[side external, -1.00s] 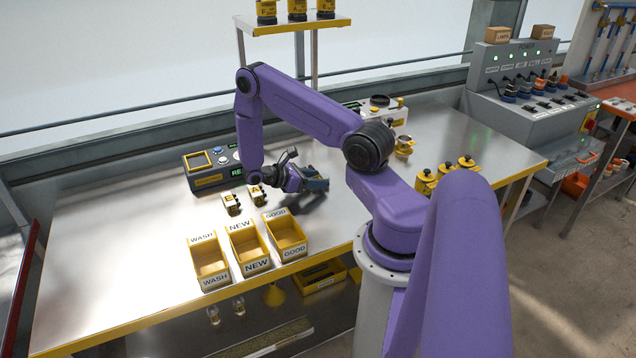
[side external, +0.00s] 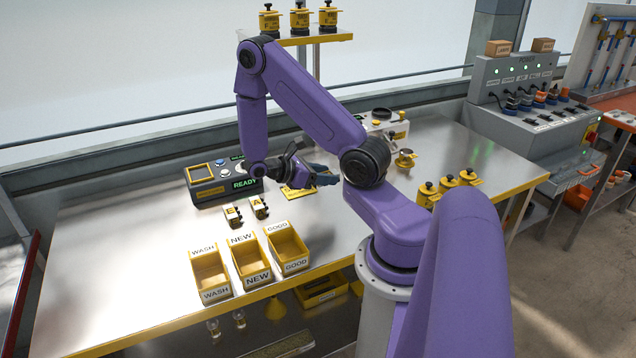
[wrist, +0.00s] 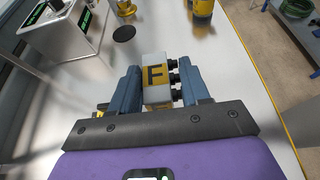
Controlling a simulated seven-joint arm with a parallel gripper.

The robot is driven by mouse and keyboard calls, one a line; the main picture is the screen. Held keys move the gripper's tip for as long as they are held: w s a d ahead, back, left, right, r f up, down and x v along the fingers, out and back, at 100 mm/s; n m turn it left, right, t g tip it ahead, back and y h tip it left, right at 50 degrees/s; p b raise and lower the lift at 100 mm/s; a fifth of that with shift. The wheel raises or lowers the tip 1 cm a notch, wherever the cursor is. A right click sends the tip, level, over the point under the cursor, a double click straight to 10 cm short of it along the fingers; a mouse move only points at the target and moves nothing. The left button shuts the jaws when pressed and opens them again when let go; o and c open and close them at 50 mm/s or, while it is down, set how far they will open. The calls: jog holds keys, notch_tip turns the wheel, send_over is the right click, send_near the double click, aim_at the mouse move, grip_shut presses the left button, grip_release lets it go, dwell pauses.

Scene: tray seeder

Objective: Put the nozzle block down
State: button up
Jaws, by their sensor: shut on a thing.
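The nozzle block (wrist: 156,72) is light grey with a yellow face marked F and dark round nozzles on its right side in the wrist view. My gripper (wrist: 160,84) is shut on it, with a blue-grey finger on each side. In the side view my gripper (side external: 322,176) is over the bench to the right of the READY box. The block is mostly hidden by the gripper there, and I cannot tell whether it touches the bench. A yellow marked plate (side external: 296,192) lies just left of the gripper.
Two similar lettered blocks stand on the bench (side external: 120,235), one left (side external: 233,215) and one right (side external: 260,207). WASH (side external: 211,289), NEW (side external: 250,279) and GOOD (side external: 290,263) bins stand in front. The control box (side external: 222,184) is behind. The bench's left side is clear.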

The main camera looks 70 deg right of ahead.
jog(key=s+a+r, duration=0.4)
jog(key=s+a, duration=0.2)
jog(key=a, duration=0.1)
jog(key=w+d+n+t+h, duration=0.2)
jog(key=w+n+t, duration=0.2)
jog(key=w, duration=0.4)
jog(key=w+d+n+t+h, duration=0.2)
jog(key=w+n+t, duration=0.25)
jog(key=w, duration=0.25)
jog(key=w+a+r+n+t+y, duration=0.25)
jog(key=w+n+t, duration=0.25)
jog(key=w, duration=0.3)
jog(key=w+a+r+n+t+y, duration=0.1)
jog(key=w+a+r+n+t, duration=0.3)
jog(key=w, duration=0.4)
jog(key=t, duration=0.2)
send_over(203, 176)
jog(key=shift+n+g, duration=0.25)
jog(key=f, duration=0.9)
jog(key=shift+s+a+f, duration=0.25)
jog(key=shift+f, duration=0.15)
jog(key=shift+w+d+f, duration=0.1)
jog(key=shift+w+f, duration=0.2)
jog(key=shift+f, duration=1.6)
